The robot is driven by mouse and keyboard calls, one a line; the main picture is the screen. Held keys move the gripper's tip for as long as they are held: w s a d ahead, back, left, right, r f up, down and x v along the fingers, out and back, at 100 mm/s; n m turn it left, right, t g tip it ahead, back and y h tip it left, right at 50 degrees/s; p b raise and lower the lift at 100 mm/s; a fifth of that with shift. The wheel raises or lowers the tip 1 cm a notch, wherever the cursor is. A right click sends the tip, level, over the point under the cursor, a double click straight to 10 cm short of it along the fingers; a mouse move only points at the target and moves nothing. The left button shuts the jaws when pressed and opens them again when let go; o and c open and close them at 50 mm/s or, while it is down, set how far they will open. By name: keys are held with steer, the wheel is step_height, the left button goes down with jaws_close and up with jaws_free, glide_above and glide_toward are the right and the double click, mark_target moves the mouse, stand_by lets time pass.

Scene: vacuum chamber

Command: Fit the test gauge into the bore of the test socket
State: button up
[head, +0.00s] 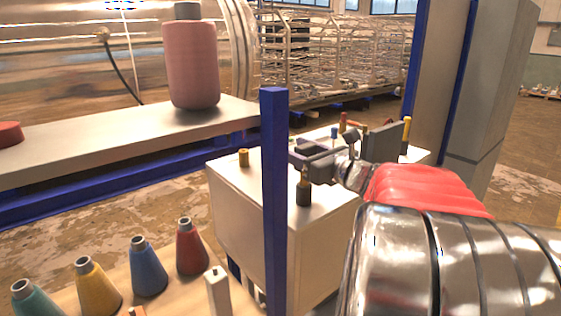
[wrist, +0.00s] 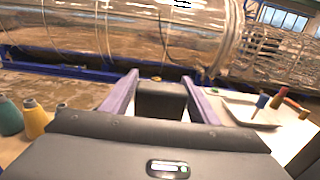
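My gripper (head: 303,157) reaches in from the right over a white cabinet (head: 225,182). In the wrist view, its two purple fingers (wrist: 161,82) stand well apart. A dark grey block (wrist: 162,103) shows between them; I cannot tell whether they clamp it. A small upright piece (head: 304,188), black below and brass above, shows just below the gripper near the cabinet's front edge. A short brass cylinder (head: 243,157) stands on the cabinet's left part; a brass spot (wrist: 157,78) shows beyond the fingers. I cannot tell which piece is the gauge or socket, and no bore is visible.
A blue post (head: 275,210) stands in front of the cabinet, hiding part of it. Coloured cones (head: 148,268) stand at lower left. A pink canister (head: 191,65) stands on the long bench (head: 90,138). A grey tray (wrist: 243,112) and blue and red-handled items lie right of the fingers.

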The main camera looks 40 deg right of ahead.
steer(key=c, duration=0.9)
steer(key=shift+r, duration=0.1)
step_height(320, 180, up, 10)
stand_by(0.3)
stand_by(0.4)
